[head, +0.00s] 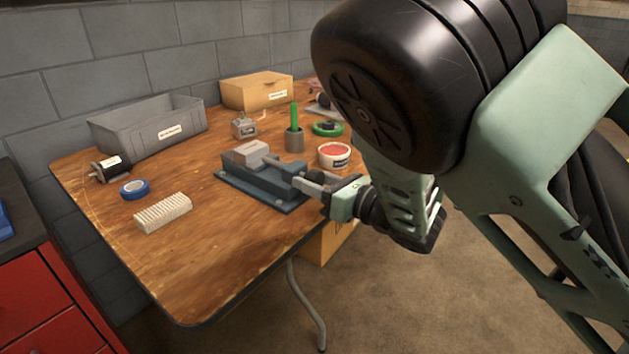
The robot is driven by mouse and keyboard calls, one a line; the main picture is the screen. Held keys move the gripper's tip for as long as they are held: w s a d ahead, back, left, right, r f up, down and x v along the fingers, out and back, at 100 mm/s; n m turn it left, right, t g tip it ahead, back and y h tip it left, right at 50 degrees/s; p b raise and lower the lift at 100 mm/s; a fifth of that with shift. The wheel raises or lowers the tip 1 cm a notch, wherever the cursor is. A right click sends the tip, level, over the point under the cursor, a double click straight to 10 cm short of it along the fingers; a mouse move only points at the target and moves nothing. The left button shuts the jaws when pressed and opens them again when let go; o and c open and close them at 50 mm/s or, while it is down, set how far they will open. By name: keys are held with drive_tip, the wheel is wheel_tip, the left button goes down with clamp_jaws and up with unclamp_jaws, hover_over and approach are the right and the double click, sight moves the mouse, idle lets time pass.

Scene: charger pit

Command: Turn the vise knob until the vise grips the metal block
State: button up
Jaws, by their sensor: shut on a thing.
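The blue-grey vise (262,192) sits on the wooden table near its right front edge. A light grey metal block (246,154) is at the vise's far left end; I cannot tell whether the jaws touch it. My gripper (303,178) reaches in from the right, level with the near right end of the vise. Its fingers are shut on the vise knob, which is mostly hidden between them.
On the table (190,270) are a grey bin (150,135), a cardboard box (257,91), a motor-like part (108,168), blue tape (134,189), a ribbed white block (163,213), a red-topped tub (334,155) and a cup with a green stick (294,138). The front is clear.

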drive_tip(key=m, duration=0.4)
drive_tip(key=shift+m, duration=0.3)
drive_tip(key=m, duration=0.3)
drive_tip(key=shift+m+b, duration=0.3)
drive_tip(key=shift+b, duration=0.1)
drive_tip(key=m+b, duration=0.1)
drive_tip(key=m, duration=0.3)
drive_tip(key=m+b, duration=0.1)
drive_tip(key=m, duration=0.3)
drive_tip(key=shift+r, duration=0.1)
drive_tip(key=m+b, duration=0.1)
drive_tip(key=m, duration=0.2)
drive_tip(key=shift+m, duration=0.4)
drive_tip(key=m, duration=0.3)
drive_tip(key=shift+m, duration=0.3)
drive_tip(key=m, duration=0.3)
drive_tip(key=shift+r+m, duration=0.1)
drive_tip(key=shift+m, duration=1.8)
